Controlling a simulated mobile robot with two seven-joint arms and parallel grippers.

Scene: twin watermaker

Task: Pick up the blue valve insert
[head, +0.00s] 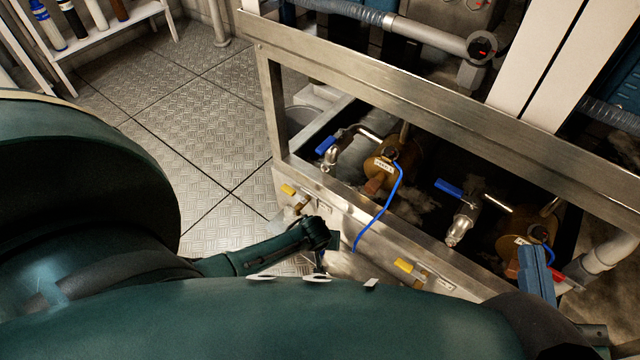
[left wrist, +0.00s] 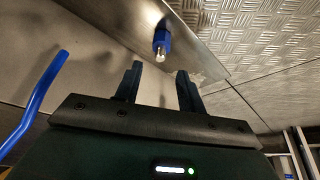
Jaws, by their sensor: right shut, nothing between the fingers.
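A small blue piece with a shiny metal tip (left wrist: 161,40), which looks like the blue valve insert, shows in the left wrist view at a metal panel's edge. It is beyond my left fingertips, roughly in line with the gap between them, and apart from them. My left gripper (left wrist: 157,75) is open and empty. In the head view my left gripper (head: 321,258) is low beside the metal frame's front, its fingers mostly hidden. I cannot pick out the insert there. My right gripper (head: 532,250) is shut and empty, in front of the right brass pump.
The metal frame (head: 345,205) holds brass pumps (head: 385,168), blue-handled valves (head: 465,215) and yellow-handled valves (head: 405,266). A blue hose (head: 381,211) hangs over the front near my left gripper. Plate floor (head: 190,115) is clear left; a white shelf (head: 105,38) stands beyond.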

